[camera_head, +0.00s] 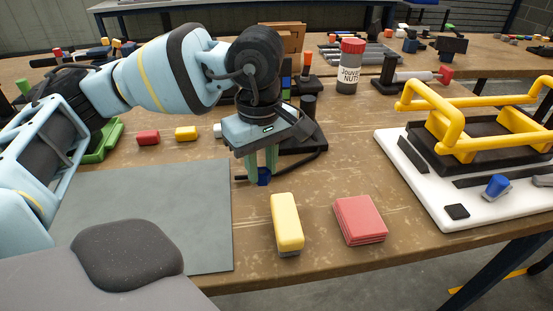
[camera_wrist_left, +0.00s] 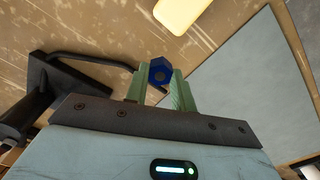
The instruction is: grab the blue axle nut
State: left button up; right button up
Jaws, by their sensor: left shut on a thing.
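The blue axle nut (camera_head: 264,176) is a small hexagonal nut with a hole through it. My left gripper (camera_head: 263,170) points down in the middle of the table and is shut on the nut, one green finger on each side. In the left wrist view the nut (camera_wrist_left: 160,71) sits between the tips of the two green fingers (camera_wrist_left: 159,82). I cannot tell whether the nut touches the table. My right gripper is not in view.
A yellow block (camera_head: 287,222) and a red stack (camera_head: 360,220) lie in front of the gripper. A grey mat (camera_head: 150,220) lies left. A dark stand (camera_head: 305,137) with a curved cable is just behind. A white board (camera_head: 408,180) with a yellow frame is right.

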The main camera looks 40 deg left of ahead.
pick_arm(q)
jog(key=s, duration=0.7)
jog(key=s+r, duration=0.1)
jog(key=s, duration=0.3)
jog(key=shift+s+a+b, duration=0.1)
jog(key=shift+s+b, duration=0.2)
